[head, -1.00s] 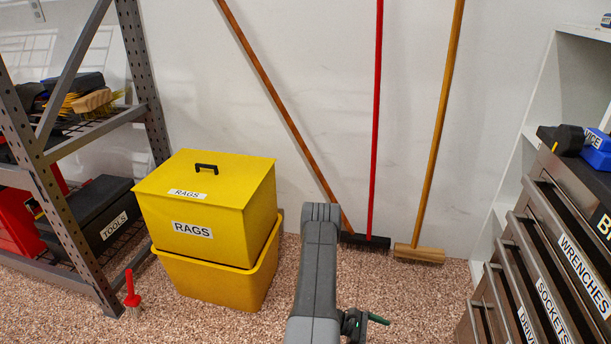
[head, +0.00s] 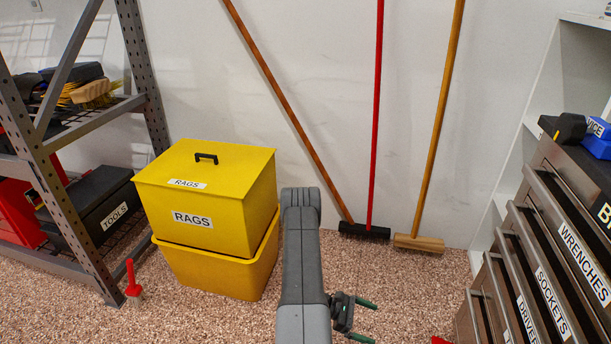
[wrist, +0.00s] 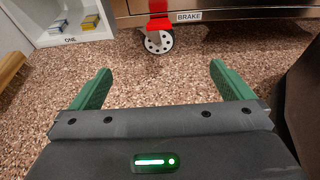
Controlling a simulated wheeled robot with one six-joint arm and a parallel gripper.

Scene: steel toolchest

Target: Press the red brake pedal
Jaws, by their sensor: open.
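The red brake pedal (wrist: 158,22) shows in the wrist view at the top middle, above a caster wheel (wrist: 159,42) and left of a BRAKE label (wrist: 188,16) on the steel toolchest (wrist: 240,12). My gripper (wrist: 160,72) is open and empty, its green fingers spread apart and pointing toward the caster and pedal, with floor between. In the head view my gripper (head: 368,321) is near the bottom middle, left of the toolchest (head: 530,262). A small red patch (head: 440,340) shows at the bottom edge there; I cannot tell whether it is the pedal.
Yellow rags bins (head: 215,275) and a metal shelf rack (head: 80,215) stand at the left. Several brooms, one with a wooden head (head: 418,243), lean on the back wall. A white shelf (wrist: 75,35) is at the wrist view's upper left. Speckled floor around my gripper is clear.

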